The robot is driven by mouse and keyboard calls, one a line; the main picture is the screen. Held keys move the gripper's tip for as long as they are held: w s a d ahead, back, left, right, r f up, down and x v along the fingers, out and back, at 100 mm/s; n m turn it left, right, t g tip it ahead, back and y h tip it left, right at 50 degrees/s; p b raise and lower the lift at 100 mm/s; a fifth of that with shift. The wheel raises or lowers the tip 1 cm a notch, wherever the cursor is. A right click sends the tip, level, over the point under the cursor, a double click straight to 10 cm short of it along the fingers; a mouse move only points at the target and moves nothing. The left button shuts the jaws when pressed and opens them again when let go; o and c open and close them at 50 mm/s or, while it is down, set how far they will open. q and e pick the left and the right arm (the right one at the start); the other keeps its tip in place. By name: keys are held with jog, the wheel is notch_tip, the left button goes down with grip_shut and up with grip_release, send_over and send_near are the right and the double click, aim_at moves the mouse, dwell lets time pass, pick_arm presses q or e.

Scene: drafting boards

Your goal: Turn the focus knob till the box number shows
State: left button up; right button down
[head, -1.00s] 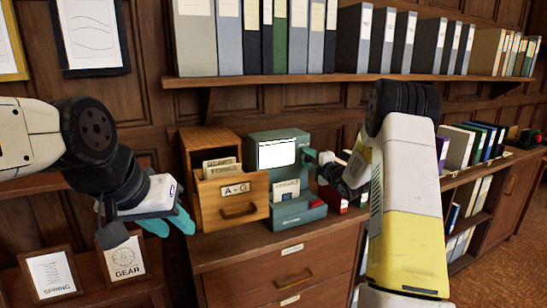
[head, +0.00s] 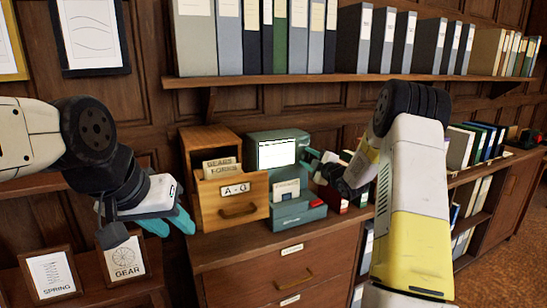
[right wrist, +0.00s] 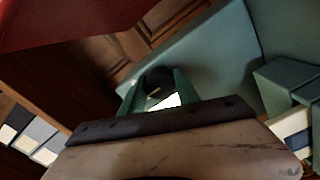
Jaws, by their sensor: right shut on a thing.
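The teal film reader (head: 262,139) stands on the wooden cabinet. Its screen (head: 277,154) is lit white with faint dark marks along its edges, too small to read. My right gripper (head: 313,158) is at the reader's right side, shut on the focus knob, which it mostly hides in the head view. In the right wrist view the dark round knob (right wrist: 157,82) sits between the green fingers of my right gripper (right wrist: 155,93).
A wooden card box (head: 208,145) with an open drawer marked A-G stands left of the reader. A white card (head: 286,187) rests at the reader's front. A red item (head: 331,197) is to the right. A binder shelf (head: 330,79) runs above. Framed gear (head: 124,260) and spring pictures stand lower left.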

jog(key=shift+d, duration=0.1)
dwell(0.4)
jog(key=c, duration=0.9)
grip_release()
